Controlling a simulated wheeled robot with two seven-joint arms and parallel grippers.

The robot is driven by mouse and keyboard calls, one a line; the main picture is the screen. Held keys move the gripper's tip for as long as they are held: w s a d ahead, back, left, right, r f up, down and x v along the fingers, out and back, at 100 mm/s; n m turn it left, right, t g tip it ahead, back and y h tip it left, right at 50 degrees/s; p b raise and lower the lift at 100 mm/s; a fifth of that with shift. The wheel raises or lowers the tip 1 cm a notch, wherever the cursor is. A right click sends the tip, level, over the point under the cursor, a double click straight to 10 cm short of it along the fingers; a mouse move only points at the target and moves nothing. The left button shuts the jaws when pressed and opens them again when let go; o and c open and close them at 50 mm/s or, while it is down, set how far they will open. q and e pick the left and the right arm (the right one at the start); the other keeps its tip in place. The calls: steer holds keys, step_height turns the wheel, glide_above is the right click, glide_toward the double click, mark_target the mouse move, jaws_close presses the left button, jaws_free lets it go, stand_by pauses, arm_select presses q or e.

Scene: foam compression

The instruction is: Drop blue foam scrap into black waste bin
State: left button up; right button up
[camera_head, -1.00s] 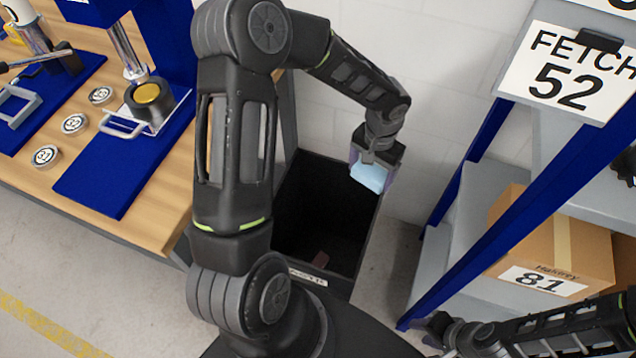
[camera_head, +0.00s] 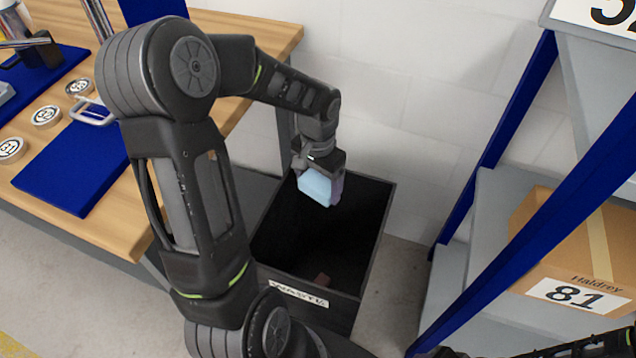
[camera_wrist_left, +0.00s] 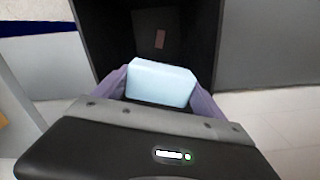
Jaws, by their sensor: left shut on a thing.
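The light blue foam scrap (camera_head: 316,187) is a small block held in my left gripper (camera_head: 322,182). The gripper is shut on it and hangs above the opening of the black waste bin (camera_head: 388,225), toward its back part. In the left wrist view, the foam (camera_wrist_left: 160,82) sits between the two purple-grey fingers, with the dark bin interior (camera_wrist_left: 205,40) beyond it. A small reddish-brown piece (camera_head: 322,279) lies on the bin floor. My right gripper shows only as a dark sliver at the bottom edge of the head view, so its jaws cannot be made out.
A wooden workbench (camera_head: 135,225) with a blue mat (camera_head: 75,160) and several numbered discs stands left of the bin. A grey shelf with blue posts (camera_head: 490,170) and a cardboard box (camera_head: 570,245) stands at the right. A white wall is behind the bin.

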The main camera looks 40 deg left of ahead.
mark_target(318, 198)
arm_select(q)
steer(key=shift+f+b, duration=2.25)
steer(key=shift+f, duration=0.7)
steer(key=o, duration=1.3)
steer(key=shift+c, duration=0.2)
step_height(318, 198, up, 8)
steer(key=shift+f+p, duration=0.1)
steer(key=shift+p, duration=0.6)
